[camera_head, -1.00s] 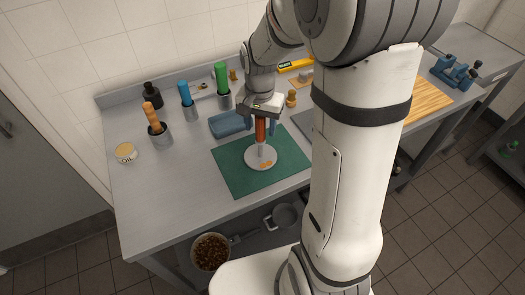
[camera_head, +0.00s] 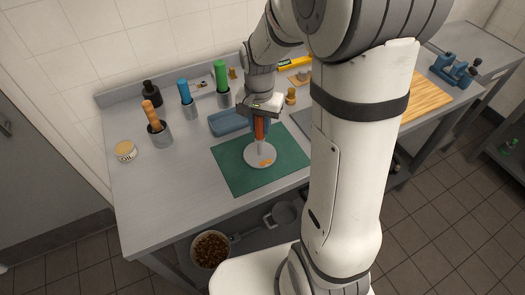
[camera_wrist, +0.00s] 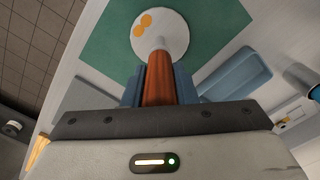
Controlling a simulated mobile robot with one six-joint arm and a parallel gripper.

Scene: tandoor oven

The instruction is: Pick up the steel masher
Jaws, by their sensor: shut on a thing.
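The steel masher has a reddish-brown handle (camera_head: 260,129) and a pale metal lower end; its handle also shows in the wrist view (camera_wrist: 159,80). My gripper (camera_head: 260,121) is shut on the handle from above, with blue fingers on both sides of it in the wrist view (camera_wrist: 158,88). The masher's lower end is over a white round plate (camera_head: 268,154) bearing orange slices (camera_wrist: 142,23). I cannot tell whether it touches the plate. The plate lies on a green mat (camera_head: 230,172).
A blue tray (camera_head: 222,124) is behind the mat. Steel pots hold a brown-handled tool (camera_head: 150,112), a blue one (camera_head: 184,88) and a green one (camera_head: 220,72). The left front of the counter (camera_head: 150,205) is bare.

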